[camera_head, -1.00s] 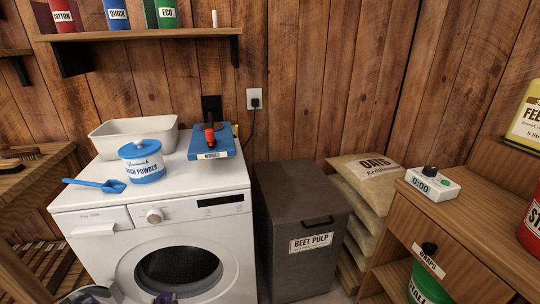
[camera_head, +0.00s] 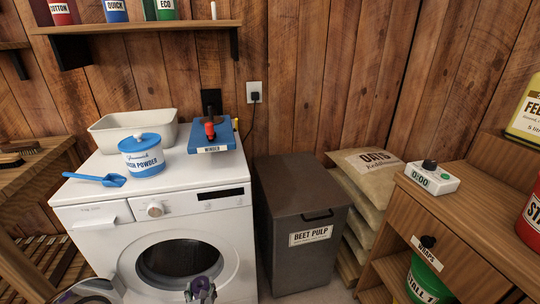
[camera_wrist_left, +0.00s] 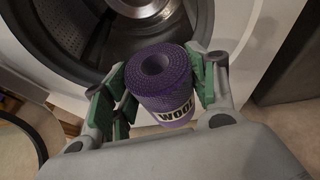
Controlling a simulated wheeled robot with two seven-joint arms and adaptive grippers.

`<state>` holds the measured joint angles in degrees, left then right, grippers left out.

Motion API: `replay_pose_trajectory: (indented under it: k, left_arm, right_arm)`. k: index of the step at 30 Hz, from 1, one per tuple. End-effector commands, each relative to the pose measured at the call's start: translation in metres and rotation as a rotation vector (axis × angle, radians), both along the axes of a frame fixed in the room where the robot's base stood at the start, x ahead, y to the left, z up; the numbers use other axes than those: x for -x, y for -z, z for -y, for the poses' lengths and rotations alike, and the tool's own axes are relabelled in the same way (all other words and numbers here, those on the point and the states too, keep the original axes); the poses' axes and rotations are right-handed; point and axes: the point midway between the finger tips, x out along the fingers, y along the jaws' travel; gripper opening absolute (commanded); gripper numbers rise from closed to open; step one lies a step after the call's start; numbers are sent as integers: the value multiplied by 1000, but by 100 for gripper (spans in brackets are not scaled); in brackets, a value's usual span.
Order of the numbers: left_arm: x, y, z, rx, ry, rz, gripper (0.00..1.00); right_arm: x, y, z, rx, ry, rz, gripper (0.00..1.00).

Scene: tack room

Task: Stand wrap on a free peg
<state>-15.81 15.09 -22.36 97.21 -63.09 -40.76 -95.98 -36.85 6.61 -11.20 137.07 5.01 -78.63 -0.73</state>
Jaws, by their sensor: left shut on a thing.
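A purple rolled wrap (camera_wrist_left: 160,85) with a label reading WOOL is held upright between the fingers of my left gripper (camera_wrist_left: 158,92), in front of the washing machine's round opening. In the head view my left gripper (camera_head: 201,290) shows at the bottom edge, with a bit of purple. A slim white upright peg (camera_head: 213,10) stands bare on the wall shelf (camera_head: 140,29), at its right end. Red COTTON (camera_head: 63,12), blue QUICK (camera_head: 115,11) and green ECO (camera_head: 165,9) cylinders stand left of it, cut off at the top. My right gripper is not in view.
The washing machine (camera_head: 190,222) has its round door (camera_head: 90,291) open at lower left. On top are a basin (camera_head: 132,127), a wash powder tub (camera_head: 142,157), a blue scoop (camera_head: 97,180) and a blue winder (camera_head: 213,145). A beet pulp bin (camera_head: 302,225) stands right.

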Motion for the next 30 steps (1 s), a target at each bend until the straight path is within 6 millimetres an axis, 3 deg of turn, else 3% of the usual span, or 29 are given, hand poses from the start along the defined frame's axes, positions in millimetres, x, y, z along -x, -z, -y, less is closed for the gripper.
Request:
replay_pose_trajectory:
  k: [12, 17, 24, 30]
  left_arm:
    - [-22, -77, 110, 1, 171, 6, 32]
    - [-29, -105, 144, 0, 239, 5, 32]
    - [-44, -140, 173, -1, 300, 5, 32]
    - [-63, -168, 177, 0, 310, 5, 32]
  right_arm:
    - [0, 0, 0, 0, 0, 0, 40]
    - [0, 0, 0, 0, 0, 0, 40]
    - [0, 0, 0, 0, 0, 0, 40]
    - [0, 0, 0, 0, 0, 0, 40]
